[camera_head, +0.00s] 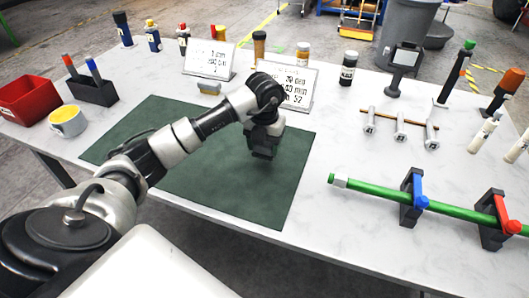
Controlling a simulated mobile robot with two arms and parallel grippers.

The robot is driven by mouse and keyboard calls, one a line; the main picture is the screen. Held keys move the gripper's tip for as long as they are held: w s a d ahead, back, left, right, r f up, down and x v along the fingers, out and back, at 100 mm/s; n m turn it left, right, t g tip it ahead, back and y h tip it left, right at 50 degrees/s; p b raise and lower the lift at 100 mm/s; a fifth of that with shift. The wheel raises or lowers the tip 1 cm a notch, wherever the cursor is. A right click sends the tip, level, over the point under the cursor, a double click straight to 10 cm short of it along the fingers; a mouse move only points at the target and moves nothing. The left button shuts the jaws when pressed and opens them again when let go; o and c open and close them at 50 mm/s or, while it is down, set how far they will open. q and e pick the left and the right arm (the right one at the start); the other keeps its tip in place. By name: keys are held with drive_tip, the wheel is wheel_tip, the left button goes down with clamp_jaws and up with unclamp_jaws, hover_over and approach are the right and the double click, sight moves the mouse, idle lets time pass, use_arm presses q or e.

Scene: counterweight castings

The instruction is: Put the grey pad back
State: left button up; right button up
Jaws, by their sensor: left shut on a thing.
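My left gripper (262,152) is above the right half of the dark green mat (180,180), pointing down. It is shut on the grey pad, which is small and dark between the fingers and mostly hidden, so its outline is hard to tell from the fingers. A small grey and yellow block (209,88) lies on the table just behind the mat. My right gripper is not in view.
Two white signs (208,60) (286,84) stand behind the mat, with several bottles further back. A red bin (29,101), a yellow-filled cup (67,121) and a dark pen holder (93,91) are left. A green rod (380,192) on clamps lies right. The mat's front is clear.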

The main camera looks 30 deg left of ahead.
sight(265, 154)
use_arm(q)
drive_tip(key=shift+f, duration=0.45)
wheel_tip(265, 154, down, 3)
drive_tip(key=shift+p, duration=0.35)
drive_tip(key=o, duration=1)
drive_tip(key=shift+f, duration=0.15)
drive_tip(key=shift+c, duration=0.2)
drive_tip(key=shift+r, duration=0.3)
wheel_tip(265, 154, up, 12)
drive_tip(key=shift+f+b, duration=0.15)
drive_tip(key=shift+b, duration=0.65)
